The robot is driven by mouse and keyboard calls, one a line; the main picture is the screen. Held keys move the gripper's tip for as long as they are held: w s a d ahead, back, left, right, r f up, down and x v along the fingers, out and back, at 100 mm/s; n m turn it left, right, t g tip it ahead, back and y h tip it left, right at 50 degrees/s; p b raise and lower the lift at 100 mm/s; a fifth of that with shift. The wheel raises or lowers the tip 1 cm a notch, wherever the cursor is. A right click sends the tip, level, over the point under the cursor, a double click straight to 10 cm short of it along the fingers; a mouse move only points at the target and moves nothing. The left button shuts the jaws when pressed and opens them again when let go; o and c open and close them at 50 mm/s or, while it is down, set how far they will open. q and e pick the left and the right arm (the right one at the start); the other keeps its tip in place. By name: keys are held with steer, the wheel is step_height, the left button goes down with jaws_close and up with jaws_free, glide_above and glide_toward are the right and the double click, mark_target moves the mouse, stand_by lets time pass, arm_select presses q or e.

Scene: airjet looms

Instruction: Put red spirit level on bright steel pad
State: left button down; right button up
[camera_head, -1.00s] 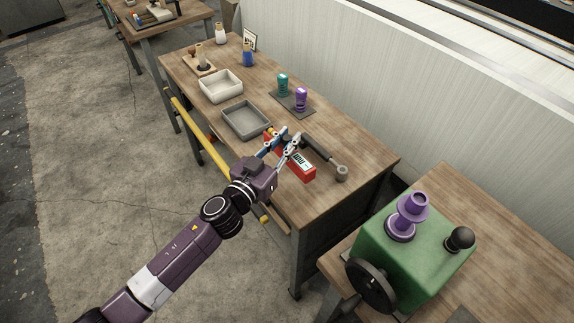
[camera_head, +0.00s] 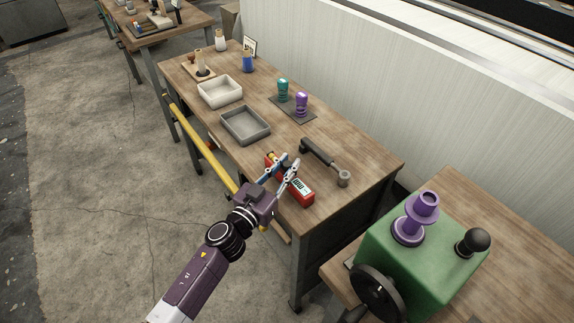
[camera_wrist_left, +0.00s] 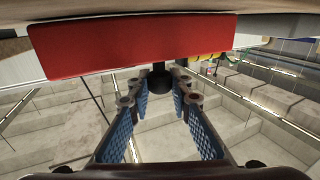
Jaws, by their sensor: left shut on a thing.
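The red spirit level (camera_head: 302,193) has a pale label with dark marks. It is at the near right part of the wooden workbench (camera_head: 345,140). My left gripper (camera_head: 284,163) is shut on it, with fingers partly hiding it; I cannot tell how far it is above the top. In the left wrist view the red level (camera_wrist_left: 130,47) spans the upper part, beyond the blue-padded fingers (camera_wrist_left: 160,85). I cannot pick out a bright steel pad in either view. My right gripper is not in view.
A dark wrench-like tool (camera_head: 325,160) lies behind the level. A grey tray (camera_head: 246,138), a white tray (camera_head: 220,103) and a dark plate (camera_head: 283,108) with teal and purple pieces stand farther left. A green machine (camera_head: 405,262) stands on the right bench.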

arm_select(q)
steer(key=c, duration=1.8)
jaws_free()
steer(key=shift+f, duration=0.15)
steer(key=shift+o, duration=0.2)
